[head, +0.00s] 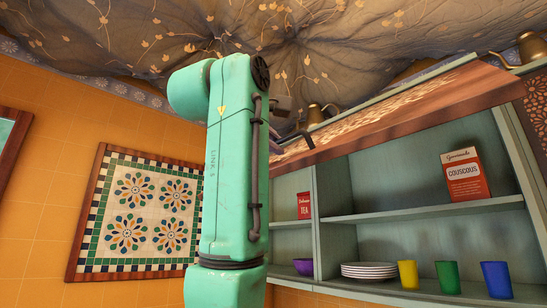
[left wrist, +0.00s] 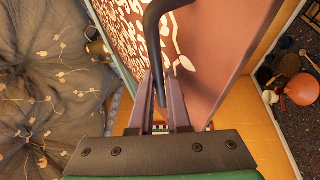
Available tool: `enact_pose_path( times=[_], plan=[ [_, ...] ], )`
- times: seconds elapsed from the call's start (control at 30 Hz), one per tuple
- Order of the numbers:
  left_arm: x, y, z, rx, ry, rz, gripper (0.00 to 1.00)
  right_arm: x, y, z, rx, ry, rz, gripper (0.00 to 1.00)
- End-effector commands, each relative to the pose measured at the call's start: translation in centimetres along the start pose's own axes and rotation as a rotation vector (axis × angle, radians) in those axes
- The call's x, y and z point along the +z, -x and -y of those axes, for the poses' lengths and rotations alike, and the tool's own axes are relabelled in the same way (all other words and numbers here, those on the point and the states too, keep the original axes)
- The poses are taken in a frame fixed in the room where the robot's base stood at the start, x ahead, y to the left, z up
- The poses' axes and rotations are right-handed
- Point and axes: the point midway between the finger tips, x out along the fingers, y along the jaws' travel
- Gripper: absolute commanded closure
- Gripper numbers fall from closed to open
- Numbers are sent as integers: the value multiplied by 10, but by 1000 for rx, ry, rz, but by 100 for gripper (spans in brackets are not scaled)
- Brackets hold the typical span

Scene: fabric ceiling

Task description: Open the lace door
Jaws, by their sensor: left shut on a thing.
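The lace door (head: 395,117) is a wooden panel with a pale lace pattern. It is swung up at the top of the pale green cabinet (head: 440,212), and the shelves below it are uncovered. In the left wrist view the lace door (left wrist: 215,60) fills the upper middle, with a dark curved handle (left wrist: 152,35) on it. My left gripper (left wrist: 163,82) is shut on this handle. In the head view my left gripper (head: 277,144) is at the door's left end, mostly hidden behind my green arm. My right gripper is not in view.
The shelves hold a couscous box (head: 466,174), a tea box (head: 304,205), a purple bowl (head: 304,267), stacked plates (head: 369,270) and coloured cups (head: 448,277). Brass pots (head: 531,45) stand on top of the cabinet. The draped fabric ceiling (head: 290,40) hangs close above. A tiled panel (head: 137,217) is on the orange wall.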

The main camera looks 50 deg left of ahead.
Motion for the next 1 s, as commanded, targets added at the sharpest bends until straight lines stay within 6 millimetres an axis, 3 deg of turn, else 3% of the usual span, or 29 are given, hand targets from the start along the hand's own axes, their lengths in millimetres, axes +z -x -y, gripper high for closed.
enact_pose_path(
  times=[0.4, 0.43, 0.5, 0.83, 1.0],
  plan=[
    [1, 1, -3, 2, 1, 0, 100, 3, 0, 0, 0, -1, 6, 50],
    [1, 1, -3, 2, 0, 0, 78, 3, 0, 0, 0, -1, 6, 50],
    [1, 1, -3, 2, 0, 0, 55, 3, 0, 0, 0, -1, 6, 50],
    [1, 4, -2, 1, 0, 1, 55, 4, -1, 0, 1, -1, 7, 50],
    [1, 33, 1, 4, 1, 2, 55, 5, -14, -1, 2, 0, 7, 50]
  ],
)
